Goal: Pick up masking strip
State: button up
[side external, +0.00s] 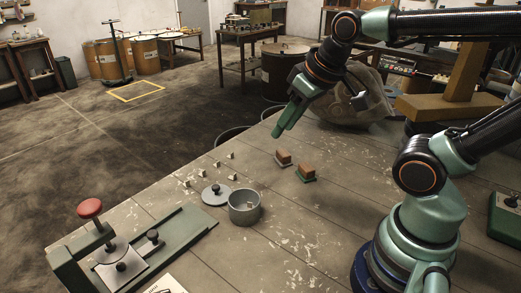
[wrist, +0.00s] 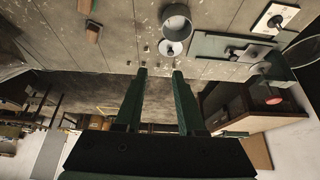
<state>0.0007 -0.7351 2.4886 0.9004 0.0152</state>
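My gripper (side external: 279,132) hangs above the far edge of the workbench, pointing down and left, with nothing visible in it. In the wrist view its two green fingers (wrist: 159,71) stand apart with an empty gap. I cannot pick out a masking strip for certain in either view. Several small pale pieces (side external: 216,164) lie on the bench in front of and below the gripper, too small to identify.
A grey pot (side external: 244,207) stands beside its knobbed lid (side external: 215,194). Two brown blocks on green bases (side external: 283,157) sit right of the pale pieces. A green fixture with a red knob (side external: 90,208) is at the front left. The bench (side external: 300,225) is bare right of the pot.

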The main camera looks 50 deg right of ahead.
jog(key=w, duration=0.1)
jog(key=m+g, duration=0.4)
jog(key=m, duration=1.1)
send_over(235, 174)
notch_tip(235, 174, down, 12)
jog(key=f, duration=0.1)
notch_tip(235, 174, down, 12)
jog(key=shift+r, duration=0.15)
grip_shut()
